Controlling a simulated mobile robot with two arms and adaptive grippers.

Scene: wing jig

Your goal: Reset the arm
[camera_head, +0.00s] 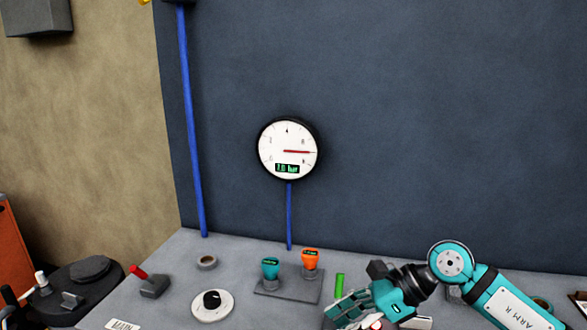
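My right arm, lettered "ARM R", comes in from the right. My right gripper (350,308) is teal and dark and hangs low over the grey bench (225,262), right of a small plate (288,291) with a teal knob (270,268) and an orange knob (311,260). A green upright piece (339,286) stands just behind the gripper. A red and white thing shows partly beneath it. The fingers are seen at a slant, so their opening is unclear. I see no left gripper.
A round gauge (288,148) on the dark wall reads about 7.0 bar. A white dial with a black knob (212,305), a grey ring (206,262) and a red-handled lever (145,279) are on the bench. Blue pipes (190,130) run down the wall.

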